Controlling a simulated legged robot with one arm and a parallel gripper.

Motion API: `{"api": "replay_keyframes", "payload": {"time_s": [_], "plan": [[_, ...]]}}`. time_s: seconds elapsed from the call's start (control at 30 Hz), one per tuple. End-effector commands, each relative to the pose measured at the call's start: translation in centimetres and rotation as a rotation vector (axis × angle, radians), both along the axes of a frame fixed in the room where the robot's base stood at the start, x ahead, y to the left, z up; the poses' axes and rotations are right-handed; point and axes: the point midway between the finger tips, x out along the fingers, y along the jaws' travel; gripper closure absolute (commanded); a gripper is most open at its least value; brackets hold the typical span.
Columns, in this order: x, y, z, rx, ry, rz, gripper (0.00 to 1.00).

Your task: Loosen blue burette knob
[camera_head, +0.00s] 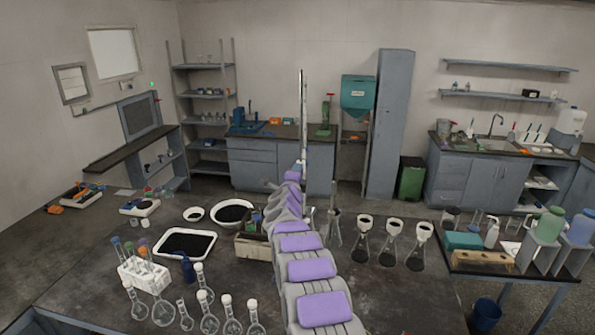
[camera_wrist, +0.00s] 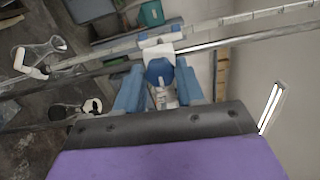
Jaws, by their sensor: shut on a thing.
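The blue burette knob (camera_wrist: 159,71) shows in the middle of the wrist view, on a white clamp piece (camera_wrist: 158,53) that sits on a thin metal rod. My gripper (camera_wrist: 160,88) has its two blue fingers on either side of the knob, shut on it. In the head view the tall burette stand (camera_head: 303,120) rises behind my purple and grey arm. There the arm hides my gripper and the knob.
Several flasks with white funnels (camera_head: 390,240) stand right of my arm. Round flasks (camera_head: 208,315) and a white rack (camera_head: 144,274) stand at the front left. A black-filled tray (camera_head: 187,244) and a wooden box (camera_head: 250,247) lie left of my arm. The bench's front right is clear.

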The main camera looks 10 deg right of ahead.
Motion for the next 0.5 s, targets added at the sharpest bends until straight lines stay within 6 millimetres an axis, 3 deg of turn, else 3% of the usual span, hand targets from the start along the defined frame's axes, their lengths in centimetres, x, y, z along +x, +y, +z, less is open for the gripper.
{"api": "replay_keyframes", "payload": {"time_s": [0.5], "plan": [[0.02,0.28,-0.34,-0.077,0.030,0.005,0.93]]}}
